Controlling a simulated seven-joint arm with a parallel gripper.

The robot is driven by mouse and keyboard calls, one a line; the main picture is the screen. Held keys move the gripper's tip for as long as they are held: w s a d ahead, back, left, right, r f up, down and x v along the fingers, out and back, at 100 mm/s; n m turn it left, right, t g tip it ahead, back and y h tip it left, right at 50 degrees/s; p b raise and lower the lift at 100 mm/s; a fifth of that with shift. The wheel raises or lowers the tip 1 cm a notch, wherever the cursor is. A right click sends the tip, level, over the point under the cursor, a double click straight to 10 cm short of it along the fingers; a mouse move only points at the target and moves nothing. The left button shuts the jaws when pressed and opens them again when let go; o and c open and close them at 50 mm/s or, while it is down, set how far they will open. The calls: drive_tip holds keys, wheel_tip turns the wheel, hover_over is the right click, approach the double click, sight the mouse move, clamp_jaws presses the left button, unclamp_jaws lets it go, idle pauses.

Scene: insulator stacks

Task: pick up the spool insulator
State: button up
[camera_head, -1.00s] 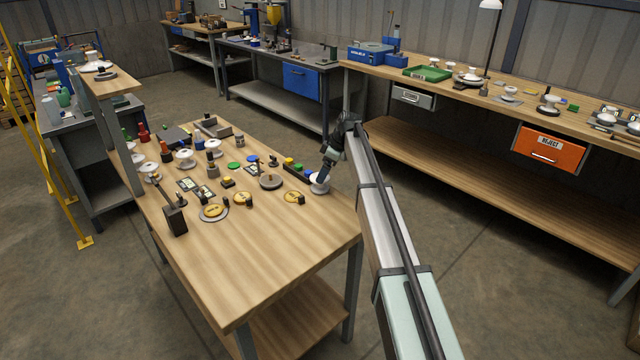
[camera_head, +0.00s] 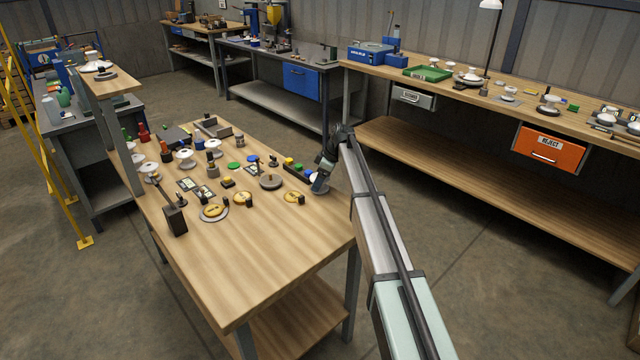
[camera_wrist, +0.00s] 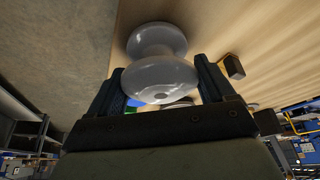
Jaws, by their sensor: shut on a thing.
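The spool insulator (camera_wrist: 160,77) is white and glossy, with two round flanges and a narrow waist. It fills the space between the fingers of my gripper (camera_wrist: 160,92) in the wrist view. The fingers are shut on it, one on each side. In the head view my gripper (camera_head: 320,186) is at the right edge of the wooden table (camera_head: 270,245). It hides most of the spool there. I cannot tell whether the spool touches the table or is just above it.
A grey round disc (camera_head: 271,182) and a yellow disc (camera_head: 293,197) lie left of my gripper. Small coloured blocks (camera_head: 291,163) are just behind it. Several other insulators and parts crowd the table's far half. The table's near half is clear.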

drive_tip(key=c, duration=0.6)
drive_tip(key=shift+c, duration=0.2)
